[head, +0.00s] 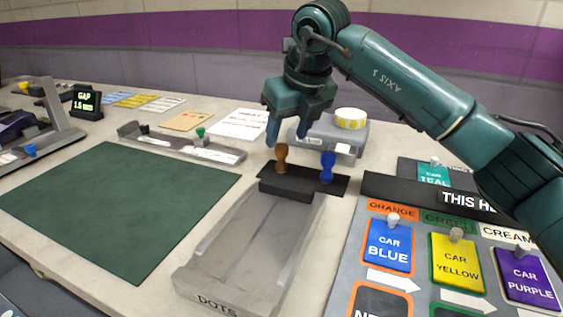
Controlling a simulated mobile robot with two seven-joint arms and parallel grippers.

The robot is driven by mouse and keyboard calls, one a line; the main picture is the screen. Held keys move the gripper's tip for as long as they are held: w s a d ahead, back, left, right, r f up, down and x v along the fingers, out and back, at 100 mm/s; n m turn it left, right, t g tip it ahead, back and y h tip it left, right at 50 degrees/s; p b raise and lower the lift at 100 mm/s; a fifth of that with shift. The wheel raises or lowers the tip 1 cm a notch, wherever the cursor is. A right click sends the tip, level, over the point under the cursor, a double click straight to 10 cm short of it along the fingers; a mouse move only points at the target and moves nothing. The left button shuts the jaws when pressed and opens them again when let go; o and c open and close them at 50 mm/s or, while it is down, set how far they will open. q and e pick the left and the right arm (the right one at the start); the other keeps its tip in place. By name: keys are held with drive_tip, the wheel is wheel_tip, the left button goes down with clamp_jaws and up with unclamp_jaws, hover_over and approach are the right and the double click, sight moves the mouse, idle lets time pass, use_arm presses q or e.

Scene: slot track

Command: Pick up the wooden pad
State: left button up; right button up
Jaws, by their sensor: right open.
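The wooden pad (281,158) is a small brown knob-shaped piece, standing upright on a black mat (340,184) behind the grey tray. My right gripper (286,138) is just above it, pointing down, its blue-grey fingers apart and nothing visible between them. The fingertips are close to the top of the wooden pad; I cannot tell if they touch it. A similar blue piece (327,167) stands to its right on the same mat. My left gripper is not in view.
A grey tray marked DOTS (200,283) lies in front. A green mat (120,205) is to the left. A grey box with a yellow-dotted roll (350,118) stands behind. A board with coloured car cards (388,246) lies to the right.

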sight(282, 144)
drive_tip(key=shift+a+b+x, duration=0.2)
drive_tip(key=shift+b+x, duration=0.3)
drive_tip(key=shift+x, duration=2.65)
drive_tip(key=shift+r, duration=0.1)
drive_tip(key=shift+c, duration=0.2)
drive_tip(key=c, duration=1)
